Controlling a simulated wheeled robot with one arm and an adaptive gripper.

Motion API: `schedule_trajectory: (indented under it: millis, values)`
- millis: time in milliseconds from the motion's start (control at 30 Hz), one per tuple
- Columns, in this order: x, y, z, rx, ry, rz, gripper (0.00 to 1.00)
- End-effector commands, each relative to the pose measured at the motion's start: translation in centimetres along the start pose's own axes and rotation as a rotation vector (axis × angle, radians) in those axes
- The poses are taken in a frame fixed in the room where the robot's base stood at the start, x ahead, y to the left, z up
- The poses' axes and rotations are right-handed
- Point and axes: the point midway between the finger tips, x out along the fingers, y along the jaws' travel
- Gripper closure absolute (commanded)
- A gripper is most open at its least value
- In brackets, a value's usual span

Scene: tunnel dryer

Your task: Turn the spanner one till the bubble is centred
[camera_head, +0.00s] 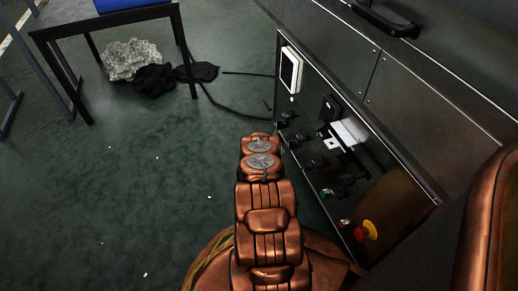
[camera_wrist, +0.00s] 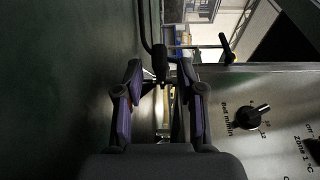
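My gripper (camera_wrist: 160,76) shows in the wrist view with its two purple-sided fingers spread apart. A dark rod with a thick black end (camera_wrist: 159,62) comes down from the top and shows in the gap between the fingertips. I cannot tell whether it is the spanner or whether a finger touches it. No bubble can be made out in either view. In the head view my copper-coloured arm reaches up the middle beside the control panel, and my gripper cannot be made out there.
The control panel (camera_head: 305,112) of the grey machine stands right of my arm. It carries black knobs, a white-framed display (camera_head: 290,69) and a red-and-yellow stop button (camera_head: 365,231). A knob (camera_wrist: 251,116) is close right of my gripper. Green floor lies open left; a table (camera_head: 105,17) stands behind.

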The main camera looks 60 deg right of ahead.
Motion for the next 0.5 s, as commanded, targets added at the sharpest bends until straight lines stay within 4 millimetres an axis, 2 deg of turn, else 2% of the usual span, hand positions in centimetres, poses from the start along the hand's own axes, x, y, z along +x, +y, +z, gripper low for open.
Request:
schedule_trajectory:
  millis: [300,500]
  values:
    - [-4.1,0.0,0.1,0.001,-0.002,0.0,0.61]
    - [-4.8,0.0,0.1,0.0,-0.002,-0.001,0.61]
